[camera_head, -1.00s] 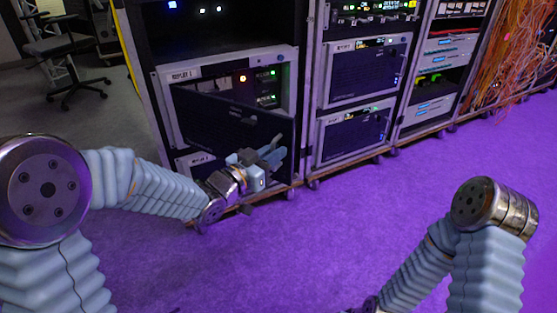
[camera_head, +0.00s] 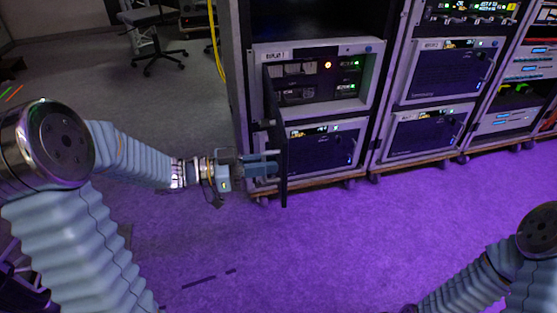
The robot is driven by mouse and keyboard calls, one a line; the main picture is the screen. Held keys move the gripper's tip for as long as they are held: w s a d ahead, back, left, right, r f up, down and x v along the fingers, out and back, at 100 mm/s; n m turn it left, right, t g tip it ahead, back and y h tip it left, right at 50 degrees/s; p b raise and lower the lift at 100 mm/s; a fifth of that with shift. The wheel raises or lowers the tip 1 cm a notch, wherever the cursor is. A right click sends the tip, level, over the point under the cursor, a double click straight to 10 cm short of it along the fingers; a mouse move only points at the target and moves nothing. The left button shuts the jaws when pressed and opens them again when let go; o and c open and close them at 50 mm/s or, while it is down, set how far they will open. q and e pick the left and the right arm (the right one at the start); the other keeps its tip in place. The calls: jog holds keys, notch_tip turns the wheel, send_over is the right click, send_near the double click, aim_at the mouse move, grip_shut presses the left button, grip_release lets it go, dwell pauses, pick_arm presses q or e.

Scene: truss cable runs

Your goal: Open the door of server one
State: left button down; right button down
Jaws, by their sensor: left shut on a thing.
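Server one (camera_head: 318,76) is the upper unit in the left rack, with a label strip at its top left. Its front is exposed, showing an orange light and green lights. Its dark door (camera_head: 278,135) stands swung out toward me, seen almost edge-on, hinged at the left side. My left gripper (camera_head: 264,165) reaches in from the left and is shut at the door's lower part; the exact gripped part, perhaps a handle, is hidden. My right arm shows at the lower right, but its gripper is not visible.
Below server one is a second unit with a shut dark door (camera_head: 322,152). More racks (camera_head: 447,72) stand to the right. An office chair (camera_head: 152,35) is at the back left. The purple-lit floor (camera_head: 330,240) in front is clear.

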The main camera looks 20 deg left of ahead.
pick_arm(q)
jog(key=shift+s+a, duration=0.1)
jog(key=shift+a, duration=0.25)
jog(key=c, duration=1.4)
grip_release()
jog(key=shift+o, duration=0.2)
jog(key=shift+a, duration=0.1)
jog(key=v, duration=1.3)
jog(key=shift+s+a, duration=0.2)
jog(key=shift+a, duration=0.05)
